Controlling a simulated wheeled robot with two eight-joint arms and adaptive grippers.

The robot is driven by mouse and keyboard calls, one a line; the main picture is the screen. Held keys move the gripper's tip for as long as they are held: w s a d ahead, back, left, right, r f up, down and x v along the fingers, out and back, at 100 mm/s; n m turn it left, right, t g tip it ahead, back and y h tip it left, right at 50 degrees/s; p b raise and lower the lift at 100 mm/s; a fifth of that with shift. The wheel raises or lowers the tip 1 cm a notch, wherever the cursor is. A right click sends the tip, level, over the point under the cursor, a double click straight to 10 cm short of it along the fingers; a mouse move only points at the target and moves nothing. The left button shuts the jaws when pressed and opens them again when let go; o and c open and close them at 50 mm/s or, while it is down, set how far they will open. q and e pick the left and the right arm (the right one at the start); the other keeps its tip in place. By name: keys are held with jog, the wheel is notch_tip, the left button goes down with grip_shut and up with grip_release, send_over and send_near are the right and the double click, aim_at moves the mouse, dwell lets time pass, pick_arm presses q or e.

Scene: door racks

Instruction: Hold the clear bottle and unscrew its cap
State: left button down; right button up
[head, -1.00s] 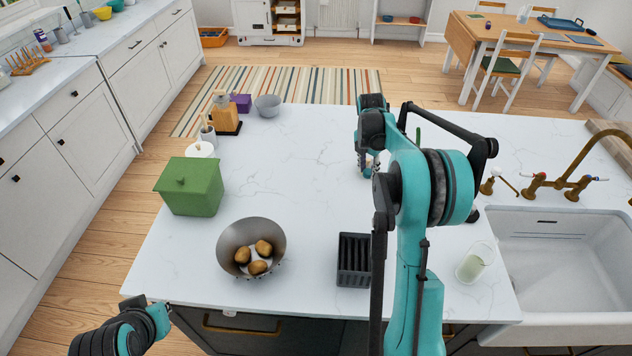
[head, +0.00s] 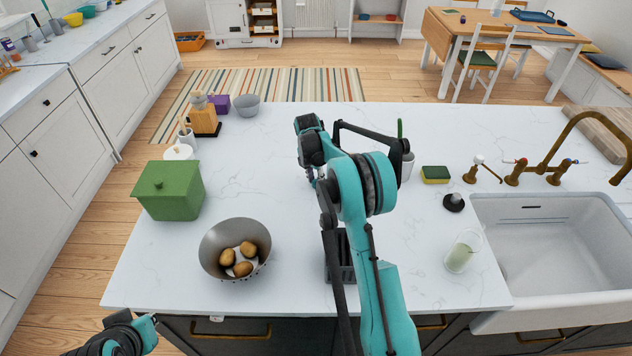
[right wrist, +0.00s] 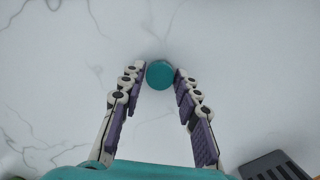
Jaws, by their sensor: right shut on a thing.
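My right gripper (right wrist: 160,76) is shut on a round teal cap (right wrist: 160,75), held between its fingertips in the right wrist view. The clear bottle's body cannot be made out in either view, so I cannot tell whether the cap is still on it. In the head view the right gripper (head: 312,176) is mostly hidden behind my right arm, above the middle of the white counter. Part of my left arm shows at the bottom left of the head view, but its gripper is not seen.
On the counter (head: 265,165) stand a green box (head: 170,196), a metal bowl (head: 216,262) with potatoes, a dark rack (head: 344,268), a glass (head: 461,254), a sponge (head: 434,174) and a black-based stopper (head: 454,201). The sink (head: 545,240) is at right.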

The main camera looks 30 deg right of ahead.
jog(key=shift+f, duration=0.2)
jog(key=o, duration=0.7)
